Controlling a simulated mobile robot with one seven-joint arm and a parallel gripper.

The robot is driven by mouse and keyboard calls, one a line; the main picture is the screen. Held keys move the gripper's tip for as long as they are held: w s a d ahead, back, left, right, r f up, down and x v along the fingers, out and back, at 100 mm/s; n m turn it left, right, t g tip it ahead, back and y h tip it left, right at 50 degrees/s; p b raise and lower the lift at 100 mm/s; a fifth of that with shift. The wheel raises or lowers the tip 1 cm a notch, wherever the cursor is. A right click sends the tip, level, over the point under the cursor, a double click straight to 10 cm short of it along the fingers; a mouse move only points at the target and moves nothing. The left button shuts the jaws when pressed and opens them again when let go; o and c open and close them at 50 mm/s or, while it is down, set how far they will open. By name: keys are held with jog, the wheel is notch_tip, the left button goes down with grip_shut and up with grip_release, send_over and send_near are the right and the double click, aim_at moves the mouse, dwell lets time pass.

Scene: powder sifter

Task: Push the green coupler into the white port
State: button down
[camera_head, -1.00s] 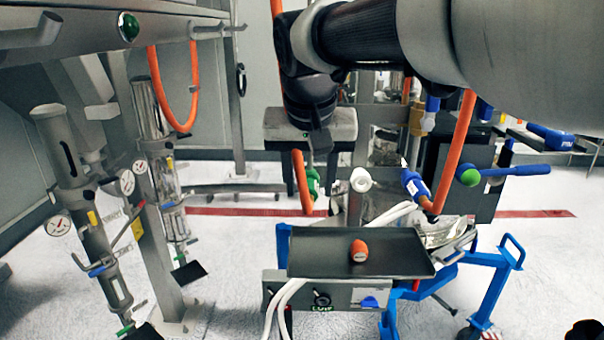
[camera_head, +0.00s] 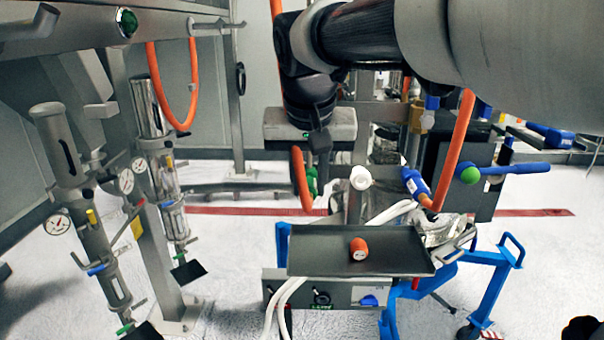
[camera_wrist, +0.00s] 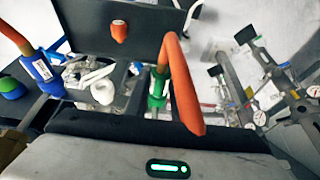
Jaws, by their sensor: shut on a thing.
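The green coupler (camera_head: 311,182) hangs on the end of an orange hose in the head view, left of the white port and apart from it. My gripper (camera_head: 319,168) is shut on the coupler, and its dark fingers hide part of it. In the wrist view the coupler (camera_wrist: 157,90) stands upright beside the orange hose; the fingertips cannot be made out there. The white port (camera_head: 361,178) is a short, round, pale fitting behind the tray. It also shows left of the coupler in the wrist view (camera_wrist: 95,76).
A dark tray (camera_head: 400,262) with an orange cap (camera_head: 359,249) lies in front of the port. A blue coupler (camera_head: 415,184) on another orange hose stands close right of the port. A blue lever with a green ball (camera_head: 469,176) is farther right. White hoses (camera_head: 392,214) run below the port.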

jog(key=shift+s, duration=0.1)
jog(key=shift+s+b, duration=0.7)
jog(key=shift+s, duration=1.4)
